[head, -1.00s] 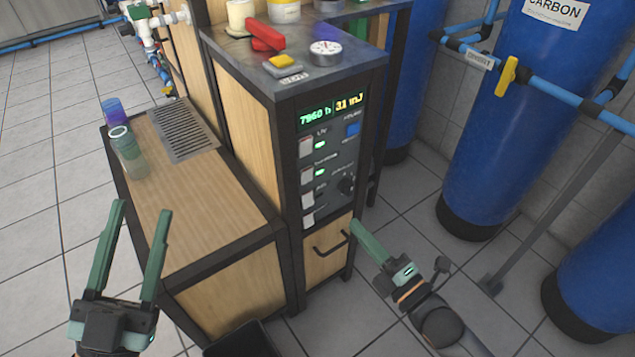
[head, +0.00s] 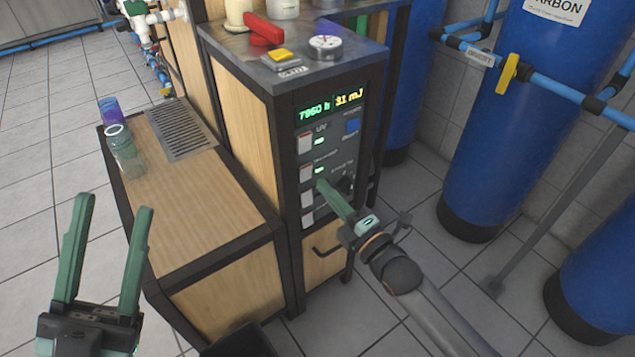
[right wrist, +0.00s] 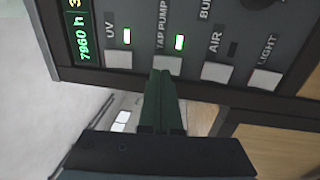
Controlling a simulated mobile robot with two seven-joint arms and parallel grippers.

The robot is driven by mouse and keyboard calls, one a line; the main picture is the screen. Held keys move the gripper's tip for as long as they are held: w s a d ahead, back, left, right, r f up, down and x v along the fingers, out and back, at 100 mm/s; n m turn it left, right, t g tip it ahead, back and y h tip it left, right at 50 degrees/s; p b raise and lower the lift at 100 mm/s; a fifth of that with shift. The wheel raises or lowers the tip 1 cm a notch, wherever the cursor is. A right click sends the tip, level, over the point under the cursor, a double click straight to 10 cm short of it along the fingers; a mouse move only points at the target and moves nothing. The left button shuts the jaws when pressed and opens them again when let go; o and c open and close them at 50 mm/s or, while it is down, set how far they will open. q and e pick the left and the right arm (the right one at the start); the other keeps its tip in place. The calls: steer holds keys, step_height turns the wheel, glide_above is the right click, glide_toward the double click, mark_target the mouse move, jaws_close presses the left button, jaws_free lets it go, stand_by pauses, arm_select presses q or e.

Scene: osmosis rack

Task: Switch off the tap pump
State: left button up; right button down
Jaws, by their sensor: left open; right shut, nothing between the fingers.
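The control panel on the wooden cabinet has a column of pale rocker switches. The tap pump switch (head: 306,172) is second from the top; its label and switch also show in the right wrist view (right wrist: 167,65), and its green lamp (right wrist: 179,42) is lit. My right gripper (head: 322,184) is shut and empty, its fingertips in front of the panel close to this switch. In the right wrist view the fingertips (right wrist: 162,74) overlap the switch's near edge; I cannot tell whether they touch it. My left gripper (head: 112,205) is open and empty, left of the low bench.
The UV switch (right wrist: 118,60) has a lit green lamp; the AIR switch (right wrist: 216,72) and LIGHT switch (right wrist: 264,79) sit on the other side. A black knob (head: 346,183) and drawer handle (head: 327,248) are near my right gripper. Blue tanks (head: 520,120) stand right.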

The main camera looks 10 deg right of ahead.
mark_target(309, 170)
steer(key=shift+b+x, duration=0.35)
steer(key=shift+x, duration=1.45)
arm_select(q)
steer(key=shift+f, duration=0.55)
steer(key=shift+r, duration=0.1)
